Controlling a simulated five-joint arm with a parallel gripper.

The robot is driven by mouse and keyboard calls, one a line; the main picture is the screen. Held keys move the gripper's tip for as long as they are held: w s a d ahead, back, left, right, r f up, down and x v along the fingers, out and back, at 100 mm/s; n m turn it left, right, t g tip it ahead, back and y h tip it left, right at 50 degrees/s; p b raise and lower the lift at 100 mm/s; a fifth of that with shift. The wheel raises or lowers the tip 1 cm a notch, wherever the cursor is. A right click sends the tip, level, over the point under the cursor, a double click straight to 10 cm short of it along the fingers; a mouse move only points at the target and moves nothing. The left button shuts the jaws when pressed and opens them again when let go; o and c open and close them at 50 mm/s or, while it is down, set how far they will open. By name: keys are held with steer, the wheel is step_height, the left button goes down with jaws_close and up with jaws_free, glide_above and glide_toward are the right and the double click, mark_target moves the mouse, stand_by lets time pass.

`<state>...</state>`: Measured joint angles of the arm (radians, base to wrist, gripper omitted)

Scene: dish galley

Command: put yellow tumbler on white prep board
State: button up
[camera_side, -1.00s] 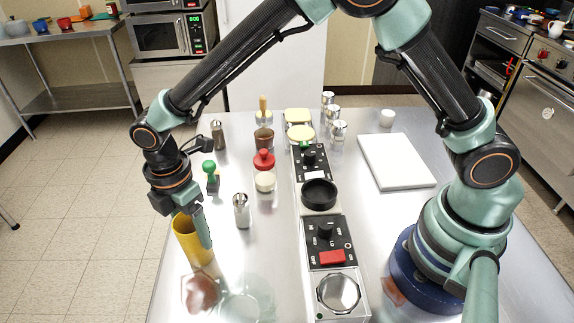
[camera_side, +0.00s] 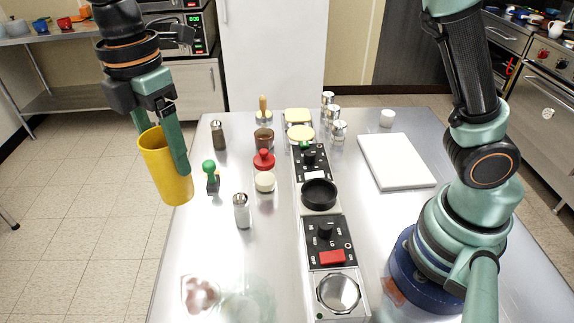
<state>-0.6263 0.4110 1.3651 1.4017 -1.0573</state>
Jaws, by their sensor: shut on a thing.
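The yellow tumbler (camera_side: 168,172) is held in my gripper (camera_side: 164,138) at the left, raised above the table's left edge and slightly tilted. One finger shows against its right side; the other is partly behind its rim. The white prep board (camera_side: 397,161) lies flat on the right part of the table, well to the right of my gripper, with nothing on it.
A row of black control units (camera_side: 328,241) with a black bowl (camera_side: 319,193) runs down the table's middle, between tumbler and board. A green-topped stamp (camera_side: 210,176), a shaker (camera_side: 242,211) and a red-knobbed item (camera_side: 264,159) stand left of it. A white cup (camera_side: 387,118) stands behind the board.

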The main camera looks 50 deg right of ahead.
steer(key=shift+r, duration=0.6)
steer(key=shift+w+d+r, duration=0.1)
steer(key=shift+d+r, duration=0.05)
steer(key=shift+r, duration=0.15)
steer(key=w+d+r+m, duration=0.2)
steer(key=d+m, duration=0.8)
steer(key=d, duration=2.1)
steer(key=s+d+m, duration=0.9)
steer(key=s+d, duration=0.9)
steer(key=d, duration=0.3)
steer(key=shift+y, duration=0.3)
step_height(320, 180, down, 20)
steer(key=shift+s+r, duration=0.1)
